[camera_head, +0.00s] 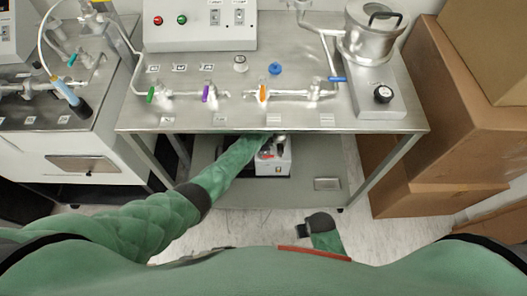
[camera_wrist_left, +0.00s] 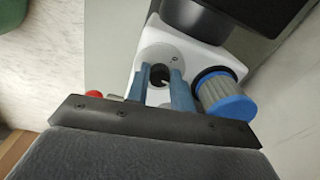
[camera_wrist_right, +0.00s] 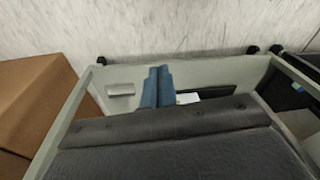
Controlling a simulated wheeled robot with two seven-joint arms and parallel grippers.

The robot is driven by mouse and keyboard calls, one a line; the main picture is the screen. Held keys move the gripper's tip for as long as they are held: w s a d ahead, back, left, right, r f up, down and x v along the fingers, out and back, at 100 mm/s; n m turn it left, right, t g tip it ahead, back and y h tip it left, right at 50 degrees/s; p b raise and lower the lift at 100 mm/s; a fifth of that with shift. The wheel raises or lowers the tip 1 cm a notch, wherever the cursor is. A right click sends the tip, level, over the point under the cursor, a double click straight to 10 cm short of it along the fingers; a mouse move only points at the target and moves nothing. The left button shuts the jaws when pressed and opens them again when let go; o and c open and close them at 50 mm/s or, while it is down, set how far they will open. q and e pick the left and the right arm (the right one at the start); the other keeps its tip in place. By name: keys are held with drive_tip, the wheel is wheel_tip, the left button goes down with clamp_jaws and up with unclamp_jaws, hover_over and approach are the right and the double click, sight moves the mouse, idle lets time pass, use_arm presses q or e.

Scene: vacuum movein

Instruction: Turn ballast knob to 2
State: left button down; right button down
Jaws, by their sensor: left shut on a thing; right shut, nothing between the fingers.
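The vacuum pump (camera_head: 272,165) is a white box on the lower shelf under the steel bench; its upper part is partly hidden by my left arm and the bench edge. In the left wrist view the white pump body (camera_wrist_left: 190,50) carries a small black knob (camera_wrist_left: 159,75), which I take as the ballast knob. My left gripper (camera_wrist_left: 163,74) has its blue fingers on either side of this knob and is shut on it. The number it points to cannot be read. My right gripper (camera_wrist_right: 157,76) is shut and empty, with its blue fingers together, away from the pump.
A grey filter with a blue cap (camera_wrist_left: 222,95) stands right beside my left fingers. A red part (camera_wrist_left: 94,94) is to their left. The bench top (camera_head: 220,118) with glass valves is above the pump. Cardboard boxes (camera_head: 400,150) stand on the right. A small plate (camera_head: 327,184) lies on the shelf.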

use_arm(q)
drive_tip(key=m, duration=0.2)
drive_tip(key=shift+m, duration=0.3)
drive_tip(key=shift+m+b, duration=0.3)
drive_tip(key=shift+m, duration=1.1)
use_arm(e)
drive_tip(key=shift+w+a+r, duration=0.15)
drive_tip(key=shift+r, duration=1.6)
use_arm(q)
drive_tip(key=c, duration=1.2)
unclamp_jaws()
